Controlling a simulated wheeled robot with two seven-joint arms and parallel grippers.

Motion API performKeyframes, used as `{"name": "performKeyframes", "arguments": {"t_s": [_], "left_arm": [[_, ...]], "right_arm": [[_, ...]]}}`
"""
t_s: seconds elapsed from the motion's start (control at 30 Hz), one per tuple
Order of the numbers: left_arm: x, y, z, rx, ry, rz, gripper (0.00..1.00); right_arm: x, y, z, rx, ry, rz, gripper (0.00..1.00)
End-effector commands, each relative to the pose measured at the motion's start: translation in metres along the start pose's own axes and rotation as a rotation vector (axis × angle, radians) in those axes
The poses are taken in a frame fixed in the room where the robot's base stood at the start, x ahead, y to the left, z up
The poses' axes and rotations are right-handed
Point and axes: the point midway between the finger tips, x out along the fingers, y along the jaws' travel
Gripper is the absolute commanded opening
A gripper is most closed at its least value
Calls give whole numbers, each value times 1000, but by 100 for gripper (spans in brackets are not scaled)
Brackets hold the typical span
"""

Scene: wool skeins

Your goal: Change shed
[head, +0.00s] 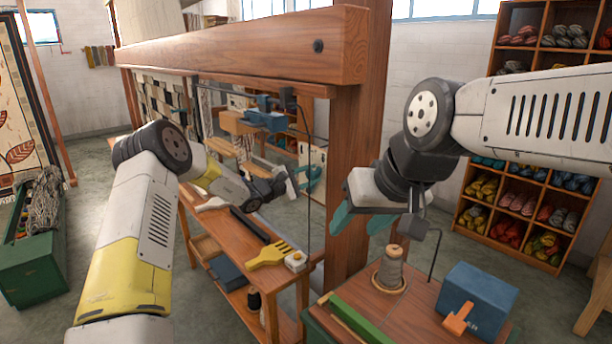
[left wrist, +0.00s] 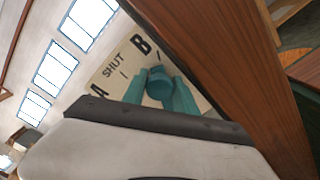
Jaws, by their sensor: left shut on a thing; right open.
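A cream board (head: 316,156) hangs on the loom beside the big wooden post. In the left wrist view the board (left wrist: 112,76) reads A, SHUT and B, with short tick marks. My left gripper (head: 303,178), with teal fingers, is at the board. Which mark the knob points to, I cannot tell. My right gripper (head: 364,220) is open and empty in front of the post, above and left of a thread cone (head: 391,268).
The loom's thick wooden beam (head: 250,55) and post (head: 357,150) stand close to both arms. A bench (head: 232,228) holds a yellow comb (head: 268,254). A blue box (head: 478,298) with an orange tab stands on the front table. Yarn shelves (head: 545,200) line the right wall.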

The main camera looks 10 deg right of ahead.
Motion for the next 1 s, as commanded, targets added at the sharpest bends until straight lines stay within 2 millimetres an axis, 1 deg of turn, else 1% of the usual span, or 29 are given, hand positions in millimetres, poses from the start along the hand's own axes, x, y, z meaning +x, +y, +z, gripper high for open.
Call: {"name": "performKeyframes", "arguments": {"t_s": [0.03, 0.1, 0.67, 0.7, 0.77, 0.8, 1.0], "left_arm": [[-3, 1, -7, 18, 12, 1, 0], [-3, 1, -8, 35, 12, 1, 0], [-3, 2, -11, 64, 12, 2, 0], [-3, 2, -11, 64, 13, 2, 40], [-3, 1, -10, 63, 12, 2, 52], [-2, 1, -10, 63, 10, 2, 54], [-1, 1, -7, 61, 5, 2, 54]], "right_arm": [[0, 0, 0, 0, 0, 0, 53], [0, 0, 0, 0, 0, 0, 53], [0, 0, 0, 0, 0, 0, 53], [0, 0, 0, 0, 0, 0, 53], [0, 0, 0, 0, 0, 0, 53], [0, 0, 0, 0, 0, 0, 53], [0, 0, 0, 0, 0, 0, 53]]}}
